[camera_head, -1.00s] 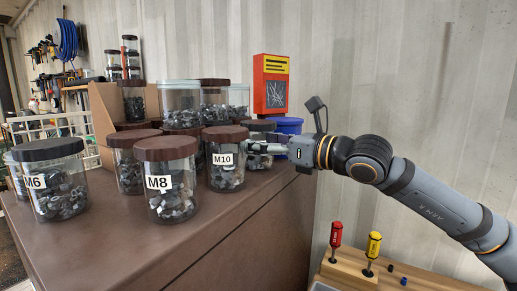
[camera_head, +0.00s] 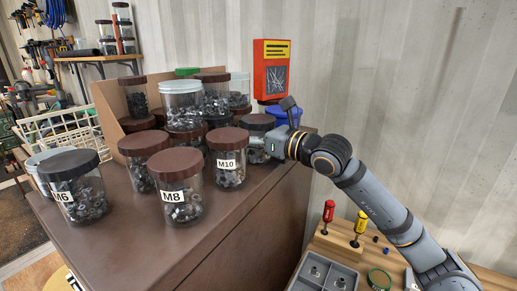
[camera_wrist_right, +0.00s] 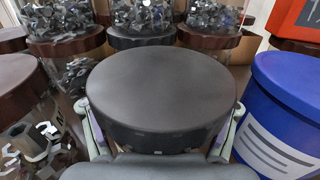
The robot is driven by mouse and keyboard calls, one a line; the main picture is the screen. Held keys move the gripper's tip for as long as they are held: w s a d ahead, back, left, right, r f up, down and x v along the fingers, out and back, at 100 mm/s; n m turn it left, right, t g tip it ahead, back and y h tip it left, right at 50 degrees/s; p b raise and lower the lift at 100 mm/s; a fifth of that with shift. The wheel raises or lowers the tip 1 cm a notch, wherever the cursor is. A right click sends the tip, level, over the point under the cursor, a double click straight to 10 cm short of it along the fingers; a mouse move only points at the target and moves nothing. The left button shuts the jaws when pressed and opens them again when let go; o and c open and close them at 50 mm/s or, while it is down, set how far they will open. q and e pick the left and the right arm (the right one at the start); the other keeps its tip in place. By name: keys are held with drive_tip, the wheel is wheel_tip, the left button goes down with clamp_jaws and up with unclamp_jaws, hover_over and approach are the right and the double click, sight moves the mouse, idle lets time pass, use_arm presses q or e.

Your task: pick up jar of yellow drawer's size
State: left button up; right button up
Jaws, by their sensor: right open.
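Jars of small metal parts stand on the brown cabinet top (camera_head: 150,256). Three front jars carry labels: M6 (camera_head: 90,207) with a black lid, M8 (camera_head: 183,214) and M10 (camera_head: 230,177) with brown lids. My right gripper (camera_head: 260,144) is open beside M10, at a dark-lidded jar (camera_head: 258,122) behind it. In the right wrist view, the open fingers (camera_wrist_right: 161,112) lie on both sides of this jar's dark lid (camera_wrist_right: 160,85). Any label on it is hidden. No yellow drawer is recognisable. My left gripper is not in view.
A blue container (camera_head: 285,115) stands close right of the gripper; it also shows in the right wrist view (camera_wrist_right: 285,115). More jars crowd behind. A red box (camera_head: 272,70) is at the wall. Red and yellow screwdrivers and a grey tray (camera_head: 325,274) are lower right.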

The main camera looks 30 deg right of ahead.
drive_tip(key=shift+c, duration=0.5)
drive_tip(key=c, duration=1.3)
drive_tip(key=shift+c, duration=0.9)
